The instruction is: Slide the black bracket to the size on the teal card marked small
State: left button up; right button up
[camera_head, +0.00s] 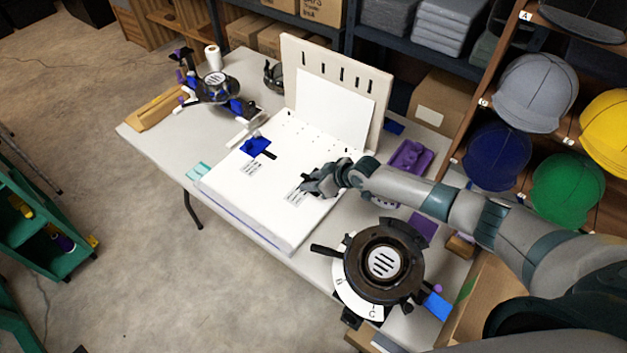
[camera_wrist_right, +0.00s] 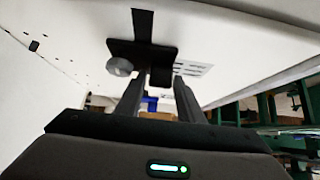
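The black bracket (camera_wrist_right: 168,52) shows in the right wrist view on the white board, with a grey round knob (camera_wrist_right: 119,67) on it and a black strip running up from it. My right gripper (camera_wrist_right: 160,80) points at it with its two fingers apart, close to a short dark part of the bracket; I cannot tell if they touch it. In the head view my right gripper (camera_head: 314,184) is over the right part of the white board (camera_head: 225,188) and largely hides the bracket. The teal card (camera_head: 198,172) lies at the table's left front edge; its marks are too small to read. My left gripper is not in view.
A blue bracket (camera_head: 256,145) sits on the board, left of my gripper. An upright pegboard panel (camera_head: 376,85) stands behind. A round dial device (camera_head: 383,262) stands at the right front, a purple tray (camera_head: 410,157) at the back right. Caps fill the right shelf.

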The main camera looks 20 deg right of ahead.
jog(key=shift+s+d, duration=0.1)
jog(key=b+v, duration=0.2)
jog(key=v, duration=1.5)
jog(key=shift+b, duration=0.4)
jog(key=shift+r, duration=0.15)
